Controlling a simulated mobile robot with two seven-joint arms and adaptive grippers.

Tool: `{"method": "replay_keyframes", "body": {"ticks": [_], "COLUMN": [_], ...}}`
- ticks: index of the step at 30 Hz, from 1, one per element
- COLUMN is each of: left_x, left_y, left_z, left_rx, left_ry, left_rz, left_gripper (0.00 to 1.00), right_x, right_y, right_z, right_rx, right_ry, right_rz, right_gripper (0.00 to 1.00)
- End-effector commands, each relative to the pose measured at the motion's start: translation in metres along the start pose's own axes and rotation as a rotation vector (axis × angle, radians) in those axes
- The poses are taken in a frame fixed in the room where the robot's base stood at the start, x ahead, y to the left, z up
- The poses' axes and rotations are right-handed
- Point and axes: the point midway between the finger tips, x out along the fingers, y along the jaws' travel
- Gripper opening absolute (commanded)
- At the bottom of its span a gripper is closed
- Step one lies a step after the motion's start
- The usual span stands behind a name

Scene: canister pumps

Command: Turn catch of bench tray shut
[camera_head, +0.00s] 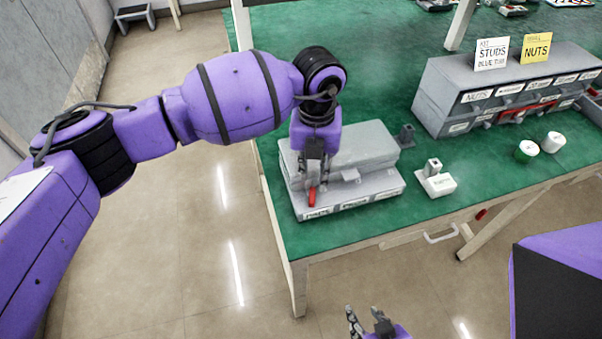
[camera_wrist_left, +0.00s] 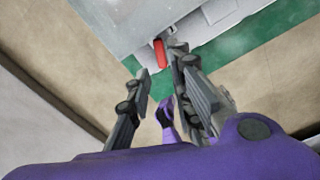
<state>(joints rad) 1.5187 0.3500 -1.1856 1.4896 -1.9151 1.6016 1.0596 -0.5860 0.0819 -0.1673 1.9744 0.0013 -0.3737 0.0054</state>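The bench tray (camera_head: 372,188) is a grey box with a lid and white labels along its front, near the left edge of the green bench. Its red catch (camera_head: 312,196) hangs at the front, and it also shows in the left wrist view (camera_wrist_left: 159,53). My left gripper (camera_head: 314,172) is above the front of the tray, right by the catch. In the left wrist view its fingers (camera_wrist_left: 161,64) are apart, with the catch just beyond the tips; I cannot tell if they touch it. My right gripper (camera_head: 369,323) is open and empty, low in front of the bench.
A small grey and white fixture (camera_head: 437,184) and a dark grey block (camera_head: 406,136) stand right of the tray. Further right are a large labelled drawer unit (camera_head: 450,98) and two small rolls or cups (camera_head: 526,151). Bare green bench lies between them.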

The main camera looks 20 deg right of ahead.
Motion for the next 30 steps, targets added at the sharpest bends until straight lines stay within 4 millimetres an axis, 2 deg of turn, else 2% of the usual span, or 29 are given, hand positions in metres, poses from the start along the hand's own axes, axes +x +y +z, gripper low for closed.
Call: {"method": "replay_keyframes", "body": {"ticks": [3, 8, 17, 20, 22, 23, 26, 27, 29, 30], "left_x": [-0.021, -0.035, -0.038, -0.034, -0.016, -0.003, 0.054, 0.078, 0.107, 0.119], "left_y": [0.0, 0.0, 0.0, 0.0, 0.002, 0.003, 0.001, -0.004, -0.02, -0.037], "left_z": [0.0, 0.0, 0.0, -0.002, -0.01, -0.017, -0.049, -0.07, -0.108, -0.133], "left_rx": [0.001, 0.0, 0.0, -0.002, -0.009, -0.014, -0.044, -0.057, -0.078, -0.099], "left_ry": [-0.002, 0.001, 0.001, 0.008, 0.04, 0.063, 0.173, 0.233, 0.348, 0.425], "left_rz": [0.0, 0.0, 0.0, -0.001, -0.01, -0.016, -0.07, -0.111, -0.207, -0.3], "left_gripper": [0.2, 0.2, 0.2, 0.1, 0.01, 0.0, 0.0, 0.0, 0.0, 0.0], "right_x": [0.0, 0.0, 0.0, 0.001, 0.002, 0.002, 0.006, 0.008, 0.011, 0.014], "right_y": [0.0, 0.0, 0.0, 0.0, 0.0, 0.0, -0.001, -0.001, 0.0, 0.0], "right_z": [0.0, 0.0, 0.0, 0.001, 0.005, 0.008, 0.024, 0.032, 0.043, 0.05], "right_rx": [0.0, -0.001, -0.001, -0.001, -0.001, -0.001, -0.001, -0.001, -0.001, -0.001], "right_ry": [-0.001, 0.0, 0.0, -0.001, -0.008, -0.012, -0.033, -0.044, -0.06, -0.068], "right_rz": [0.0, 0.0, 0.0, 0.0, 0.0, 0.0, -0.001, -0.001, -0.001, -0.001], "right_gripper": [0.4, 0.4, 0.4, 0.4, 0.4, 0.4, 0.4, 0.4, 0.4, 0.4]}}
